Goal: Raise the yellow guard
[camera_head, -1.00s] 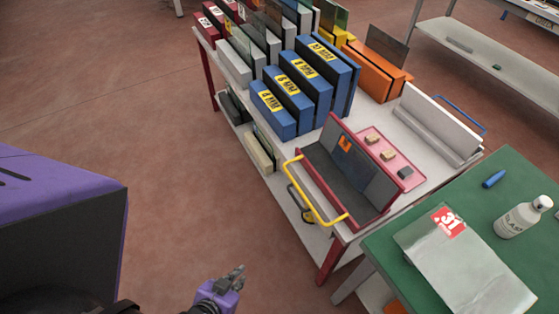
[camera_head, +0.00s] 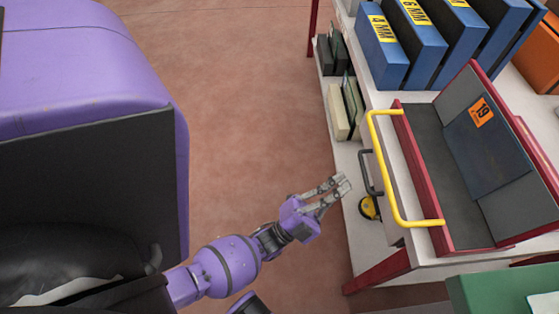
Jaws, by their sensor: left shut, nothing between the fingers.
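A yellow U-shaped bar (camera_head: 384,170) runs along the near left side of a red-edged grey tray (camera_head: 428,140) on the cart. It may be the yellow guard; I cannot tell for certain. Its two ends meet the tray's red side, and it stands out to the left. My left gripper (camera_head: 342,184) is shut and empty. In the picture it is left of the yellow bar and apart from it, by the cart's left side. My right gripper is not in view.
The cart's white edge and red leg (camera_head: 378,271) are close to my left gripper. A black and yellow round thing (camera_head: 369,208) sits on the lower shelf. Blue blocks (camera_head: 412,35) stand behind the tray. A green table (camera_head: 490,294) is at lower right.

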